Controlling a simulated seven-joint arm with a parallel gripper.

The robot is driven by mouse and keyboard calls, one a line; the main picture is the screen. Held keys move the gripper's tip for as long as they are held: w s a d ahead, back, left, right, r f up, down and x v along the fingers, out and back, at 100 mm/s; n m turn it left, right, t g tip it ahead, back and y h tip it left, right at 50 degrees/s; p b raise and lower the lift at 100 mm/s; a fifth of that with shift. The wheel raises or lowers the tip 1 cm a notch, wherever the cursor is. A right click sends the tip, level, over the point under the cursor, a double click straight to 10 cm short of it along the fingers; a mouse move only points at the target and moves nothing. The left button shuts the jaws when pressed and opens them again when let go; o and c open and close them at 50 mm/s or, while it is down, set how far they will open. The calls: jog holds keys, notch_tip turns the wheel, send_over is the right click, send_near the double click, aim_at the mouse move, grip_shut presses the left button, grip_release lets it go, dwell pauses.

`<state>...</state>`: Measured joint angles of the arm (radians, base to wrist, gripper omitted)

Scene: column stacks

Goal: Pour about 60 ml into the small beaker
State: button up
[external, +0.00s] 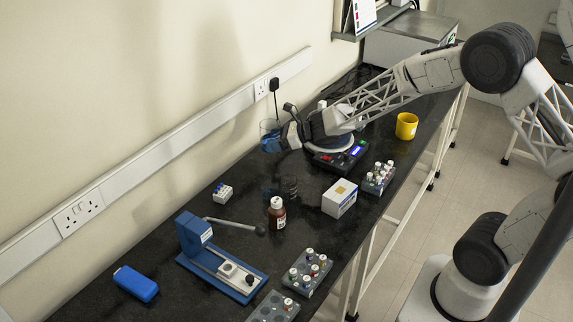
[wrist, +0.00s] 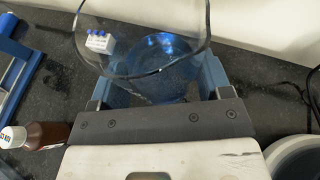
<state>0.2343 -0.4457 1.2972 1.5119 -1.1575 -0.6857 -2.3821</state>
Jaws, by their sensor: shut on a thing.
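A large clear glass beaker (external: 270,130) with blue liquid is between the fingers of my gripper (external: 281,138), near the wall. My gripper is shut on it. The beaker looks about upright, and a faint blue reflection on the black bench below suggests it is raised. In the wrist view its wide rim and blue liquid (wrist: 165,55) show between the two fingers (wrist: 160,88). A small clear beaker (external: 288,186) stands on the bench, left of the white box; it looks empty, though it is dim. I cannot make it out in the wrist view.
A brown bottle (external: 277,213) stands near the small beaker, and a white box (external: 339,198) to its right. A blue-based press (external: 220,258), vial racks (external: 307,272), a stirrer plate (external: 340,158) and a yellow mug (external: 406,126) are also on the bench.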

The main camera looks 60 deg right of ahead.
jog(key=s+a, duration=0.4)
jog(key=a, duration=0.2)
jog(key=s+a+r, duration=0.1)
jog(key=s+a, duration=0.4)
jog(key=a, duration=0.1)
jog(key=s+a, duration=0.5)
jog(key=a, duration=0.1)
jog(key=shift+s+a+r, duration=0.2)
jog(key=shift+a, duration=0.1)
jog(key=shift+s+a+f, duration=0.1)
jog(key=shift+s+a, duration=0.35)
jog(key=shift+s, duration=0.2)
jog(key=shift+d, duration=0.1)
jog(key=d+m+y, duration=0.1)
jog(key=m, duration=0.1)
jog(key=d+m+y, duration=0.1)
jog(key=m+y, duration=0.1)
jog(key=m, duration=0.1)
jog(key=w+d+m+y, duration=0.1)
jog(key=m, duration=0.1)
jog(key=shift+f+m+t+y, duration=0.15)
jog(key=shift+m+t+y, duration=0.15)
